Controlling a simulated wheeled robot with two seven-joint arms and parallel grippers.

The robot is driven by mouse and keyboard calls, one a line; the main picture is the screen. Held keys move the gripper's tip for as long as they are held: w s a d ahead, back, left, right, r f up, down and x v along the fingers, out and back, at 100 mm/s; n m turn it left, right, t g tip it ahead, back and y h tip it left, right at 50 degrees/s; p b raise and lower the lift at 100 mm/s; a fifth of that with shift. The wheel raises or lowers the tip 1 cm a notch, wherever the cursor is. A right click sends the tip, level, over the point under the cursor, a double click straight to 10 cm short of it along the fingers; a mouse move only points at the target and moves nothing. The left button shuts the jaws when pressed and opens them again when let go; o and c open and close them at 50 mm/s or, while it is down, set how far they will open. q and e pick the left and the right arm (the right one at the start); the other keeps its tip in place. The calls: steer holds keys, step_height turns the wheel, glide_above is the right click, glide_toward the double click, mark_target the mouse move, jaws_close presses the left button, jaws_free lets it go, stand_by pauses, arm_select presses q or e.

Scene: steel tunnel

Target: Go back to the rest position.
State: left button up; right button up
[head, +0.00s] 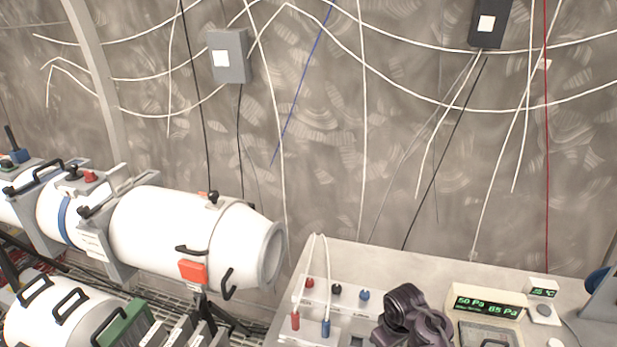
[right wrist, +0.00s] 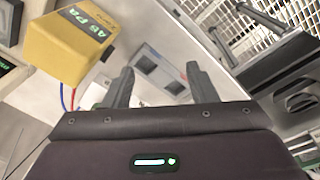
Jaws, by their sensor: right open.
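My right gripper (right wrist: 158,75) shows in the right wrist view with its two dark fingers spread apart and nothing between them. Beyond the fingers lie a pale surface and a grey panel with two windows. In the head view a dark part of my right arm stands over the bench at the bottom edge; its fingertips cannot be made out there. My left gripper is in neither view.
The bench (head: 345,262) carries a socket panel (head: 345,293) with red and blue plugs and a pressure readout (head: 487,302). A yellow readout box (right wrist: 75,48) is close left of the right fingers.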

steer(key=s+r+m+t, duration=0.1)
steer(key=s+r+m, duration=0.1)
steer(key=s+r, duration=0.65)
steer(key=s+r+m+t, duration=0.1)
steer(key=s+r+m, duration=0.15)
steer(key=s, duration=1.05)
step_height(320, 180, down, 34)
steer(key=s+f+g+b, duration=0.1)
steer(key=s+b, duration=0.1)
steer(key=b, duration=0.4)
steer(key=s+d+f+g+b, duration=0.1)
steer(key=s+d+f+b, duration=0.2)
steer(key=s+f, duration=1.6)
step_height(320, 180, down, 4)
steer(key=shift+s+d+r+n+b, duration=0.15)
steer(key=shift+s+n+b, duration=0.15)
steer(key=shift+n+b, duration=0.25)
